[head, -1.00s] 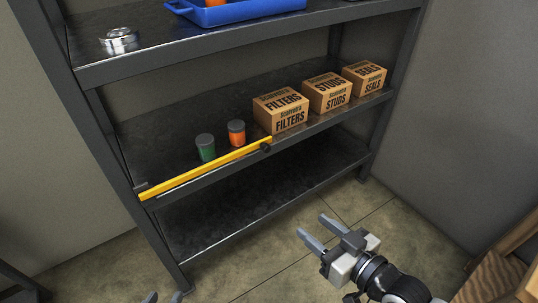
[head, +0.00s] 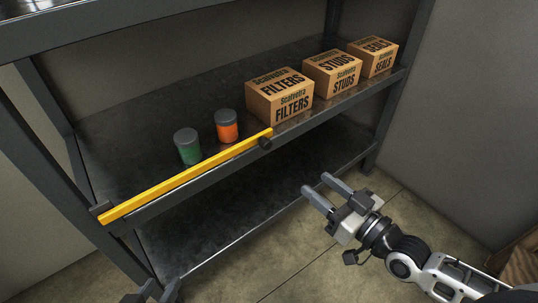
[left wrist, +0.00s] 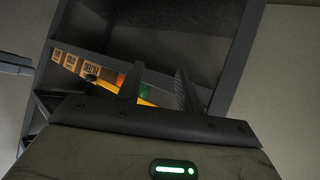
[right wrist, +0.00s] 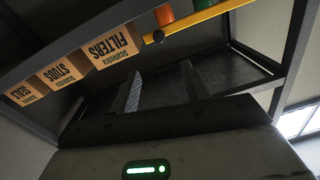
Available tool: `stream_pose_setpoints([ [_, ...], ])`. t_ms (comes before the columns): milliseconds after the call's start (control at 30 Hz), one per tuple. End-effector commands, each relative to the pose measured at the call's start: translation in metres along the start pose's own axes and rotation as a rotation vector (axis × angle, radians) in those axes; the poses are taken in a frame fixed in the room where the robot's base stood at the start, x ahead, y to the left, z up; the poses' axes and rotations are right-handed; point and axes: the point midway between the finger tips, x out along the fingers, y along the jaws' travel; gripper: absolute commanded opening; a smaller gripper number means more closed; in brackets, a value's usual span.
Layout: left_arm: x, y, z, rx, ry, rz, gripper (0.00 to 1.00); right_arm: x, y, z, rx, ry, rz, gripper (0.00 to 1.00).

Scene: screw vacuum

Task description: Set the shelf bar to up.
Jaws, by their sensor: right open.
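The yellow shelf bar (head: 185,178) lies along the front edge of the middle shelf, down level with it. A black round knob (head: 265,143) is at its right end, and a dark bracket (head: 101,208) is at its left end. The bar also shows in the left wrist view (left wrist: 147,101) and the right wrist view (right wrist: 205,18). My right gripper (head: 317,184) is open and empty, in front of the shelf, below and right of the knob.
A green jar (head: 188,150) and an orange jar (head: 227,128) stand behind the bar. Boxes marked FILTERS (head: 279,99), STUDS (head: 333,73) and SEALS (head: 374,58) stand right of them. The lower shelf (head: 210,225) looks empty. Grey shelf posts and walls bound both sides.

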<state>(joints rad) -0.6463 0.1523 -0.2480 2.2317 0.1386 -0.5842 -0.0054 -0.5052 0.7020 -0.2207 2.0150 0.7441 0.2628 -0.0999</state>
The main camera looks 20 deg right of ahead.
Motion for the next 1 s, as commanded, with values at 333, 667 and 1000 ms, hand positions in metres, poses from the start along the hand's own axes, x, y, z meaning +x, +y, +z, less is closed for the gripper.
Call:
stream_pose_setpoints([
  [333, 0.01, 0.0, 0.011, 0.001, -0.016, 0.01, 0.36, 0.035, 0.002, 0.007, 0.001, 0.006, 0.001, 0.47],
  [667, 0.02, 0.001, 0.023, -0.002, -0.042, 0.021, 0.36, 0.107, 0.001, 0.007, 0.003, 0.005, 0.0, 0.47],
  [1000, 0.026, 0.002, 0.032, -0.008, -0.061, 0.032, 0.36, 0.154, 0.001, 0.008, 0.001, 0.0, 0.0, 0.47],
])
